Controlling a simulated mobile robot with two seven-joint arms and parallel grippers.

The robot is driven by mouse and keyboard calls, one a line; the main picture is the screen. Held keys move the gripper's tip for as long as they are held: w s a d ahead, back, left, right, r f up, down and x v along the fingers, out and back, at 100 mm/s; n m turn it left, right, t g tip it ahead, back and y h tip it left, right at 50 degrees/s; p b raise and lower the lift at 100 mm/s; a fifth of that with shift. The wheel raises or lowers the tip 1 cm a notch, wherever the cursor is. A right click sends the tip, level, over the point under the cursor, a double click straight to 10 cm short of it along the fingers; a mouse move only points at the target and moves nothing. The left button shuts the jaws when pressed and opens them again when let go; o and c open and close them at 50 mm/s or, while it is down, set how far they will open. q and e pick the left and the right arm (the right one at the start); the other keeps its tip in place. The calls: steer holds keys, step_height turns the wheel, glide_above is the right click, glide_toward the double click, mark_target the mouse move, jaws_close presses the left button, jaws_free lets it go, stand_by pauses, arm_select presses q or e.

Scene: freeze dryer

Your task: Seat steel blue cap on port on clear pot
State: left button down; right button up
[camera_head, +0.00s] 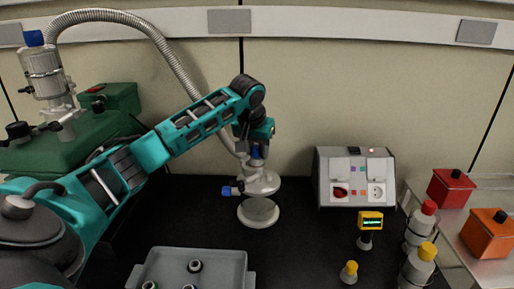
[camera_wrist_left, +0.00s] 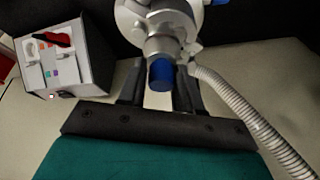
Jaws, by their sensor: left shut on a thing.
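The steel blue cap (camera_head: 257,153) is at the tip of my left gripper (camera_head: 256,146), above the pot. In the left wrist view the cap (camera_wrist_left: 160,75) lies between the two dark fingers of the left gripper (camera_wrist_left: 158,88), which is shut on it. The pot (camera_head: 260,183), pale grey and shiny, stands on the black bench with a round pale disc in front. Its upright port (camera_wrist_left: 161,46) lines up behind the cap in the wrist view. I cannot tell whether cap and port are fully seated. My right gripper is not in view.
A blue-ended side valve (camera_head: 226,190) sticks out left of the pot. A ribbed hose (camera_head: 168,50) runs down behind it from the green pump (camera_head: 75,135). A grey control box (camera_head: 355,178) stands right. A grey tray (camera_head: 220,268) is in front. Bench between pot and box is clear.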

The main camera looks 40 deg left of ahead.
mark_target(257, 147)
arm_select(q)
steer(key=c, duration=0.7)
jaws_free()
steer(key=shift+r, duration=3.05)
